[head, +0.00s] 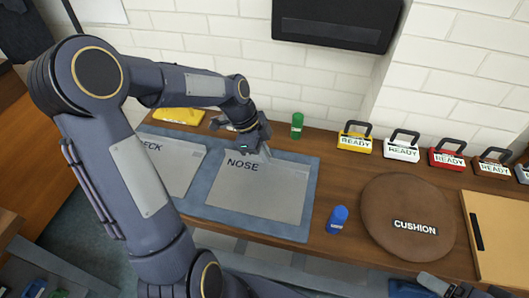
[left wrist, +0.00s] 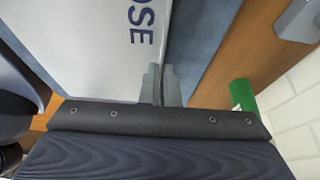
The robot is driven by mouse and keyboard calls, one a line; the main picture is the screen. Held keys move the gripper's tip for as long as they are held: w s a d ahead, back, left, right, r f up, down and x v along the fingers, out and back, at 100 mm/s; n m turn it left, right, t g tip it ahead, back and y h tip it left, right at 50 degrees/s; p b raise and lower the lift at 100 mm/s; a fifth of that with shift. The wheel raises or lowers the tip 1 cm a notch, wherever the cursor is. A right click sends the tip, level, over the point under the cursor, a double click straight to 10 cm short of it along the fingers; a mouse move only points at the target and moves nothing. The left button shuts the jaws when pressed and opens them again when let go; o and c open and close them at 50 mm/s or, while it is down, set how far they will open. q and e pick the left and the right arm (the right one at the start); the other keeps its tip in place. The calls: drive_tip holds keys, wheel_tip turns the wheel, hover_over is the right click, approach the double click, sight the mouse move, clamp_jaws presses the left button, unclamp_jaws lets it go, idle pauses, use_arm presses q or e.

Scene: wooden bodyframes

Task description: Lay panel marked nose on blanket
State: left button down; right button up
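The grey panel marked NOSE (head: 258,192) lies flat, or very nearly so, over the blue blanket (head: 312,185) on the wooden bench. My left gripper (head: 264,153) is at the panel's far edge, near the lettering. In the left wrist view the two fingertips (left wrist: 161,85) are close together, one on each side of the edge of the NOSE panel (left wrist: 95,45), so the gripper looks shut on that edge. My right gripper (head: 450,288) only partly shows at the bottom right, and its fingers are unclear.
A second panel, lettering ending in ECK (head: 165,165), lies left of the NOSE panel, partly behind my arm. A green cylinder (head: 297,126), blue cylinder (head: 337,219), brown cushion (head: 405,215) and several READY tags (head: 402,146) stand to the right. A white brick wall (head: 250,50) borders the bench.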

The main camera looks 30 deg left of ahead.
use_arm(q)
drive_tip(key=shift+f, duration=0.1)
idle(0.3)
drive_tip(key=c, duration=1)
unclamp_jaws()
drive_tip(key=shift+c, duration=0.2)
drive_tip(key=shift+r+p, duration=2.45)
drive_tip(key=shift+r, duration=1.1)
